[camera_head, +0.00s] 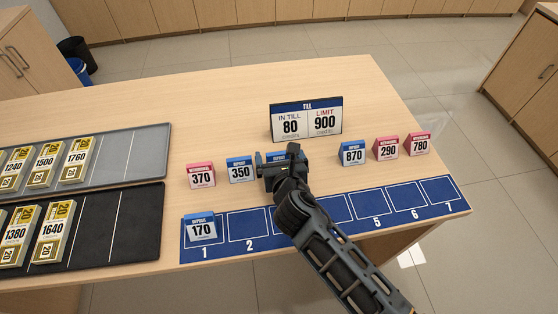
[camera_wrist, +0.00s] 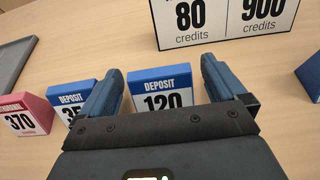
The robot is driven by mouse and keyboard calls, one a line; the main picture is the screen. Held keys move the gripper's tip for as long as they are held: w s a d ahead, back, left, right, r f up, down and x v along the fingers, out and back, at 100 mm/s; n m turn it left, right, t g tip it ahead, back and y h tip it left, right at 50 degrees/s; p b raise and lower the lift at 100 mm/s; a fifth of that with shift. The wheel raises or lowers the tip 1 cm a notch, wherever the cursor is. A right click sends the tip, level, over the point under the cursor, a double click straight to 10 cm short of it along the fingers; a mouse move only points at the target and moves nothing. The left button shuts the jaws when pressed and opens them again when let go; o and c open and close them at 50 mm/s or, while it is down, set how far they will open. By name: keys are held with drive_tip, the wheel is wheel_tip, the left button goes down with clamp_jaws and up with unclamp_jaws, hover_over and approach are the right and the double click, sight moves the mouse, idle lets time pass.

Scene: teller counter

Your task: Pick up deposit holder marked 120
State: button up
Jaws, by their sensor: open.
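The deposit holder marked 120 (camera_wrist: 162,92) is a small block with a blue top and a white front face. In the wrist view it stands upright on the counter between the two fingers of my gripper (camera_wrist: 170,88). The fingers are open and spread to either side of it; I cannot tell whether they touch it. Its lower part is hidden behind the gripper body. In the head view my gripper (camera_head: 283,160) is over the row of holders, and my arm hides most or all of the 120 holder.
Deposit holder 350 (camera_head: 241,170) stands close to the left, with pink 370 (camera_head: 201,175) beyond. Deposit 870 (camera_head: 352,153), pink 290 (camera_head: 386,148) and pink 780 (camera_head: 417,144) are right. The till sign (camera_head: 306,119) stands behind. Deposit 170 (camera_head: 201,228) sits on slot 1 of the blue mat (camera_head: 437,190).

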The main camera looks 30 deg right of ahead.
drive_tip(key=shift+x, duration=0.85)
drive_tip(key=c, duration=1.1)
